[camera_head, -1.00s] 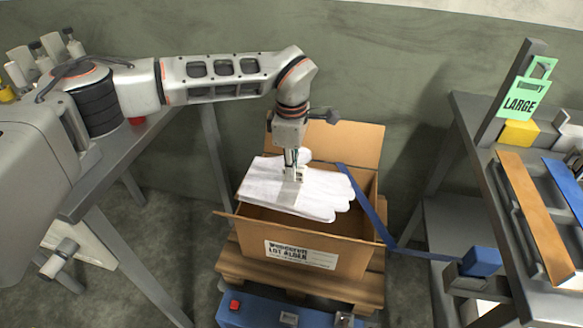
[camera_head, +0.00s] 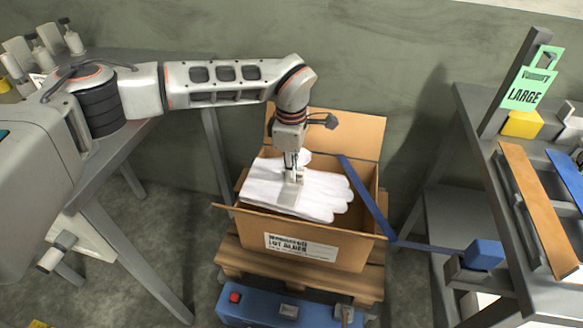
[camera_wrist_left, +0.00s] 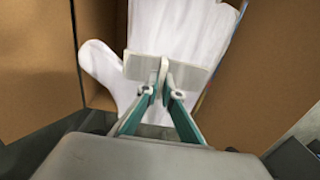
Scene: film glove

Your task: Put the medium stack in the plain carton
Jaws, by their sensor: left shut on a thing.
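A stack of white gloves (camera_head: 322,190) hangs level at the mouth of an open brown carton (camera_head: 345,250) with a printed white label on its front. My left gripper (camera_head: 291,178) points down and is shut on a pale tab or clip at the stack. In the left wrist view the gripper (camera_wrist_left: 163,72) is closed on this pale plate, with the white gloves (camera_wrist_left: 175,28) below it and brown carton walls on both sides. The stack hides most of the carton's inside. I cannot tell whether the gloves touch the carton's bottom. My right gripper is not in view.
The carton stands on a wooden pallet (camera_head: 300,274) with a blue unit (camera_head: 262,308) in front. A blue strap (camera_head: 365,203) runs over its right side. A grey table with a green LARGE tag (camera_head: 526,90) is at right; another table is at left.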

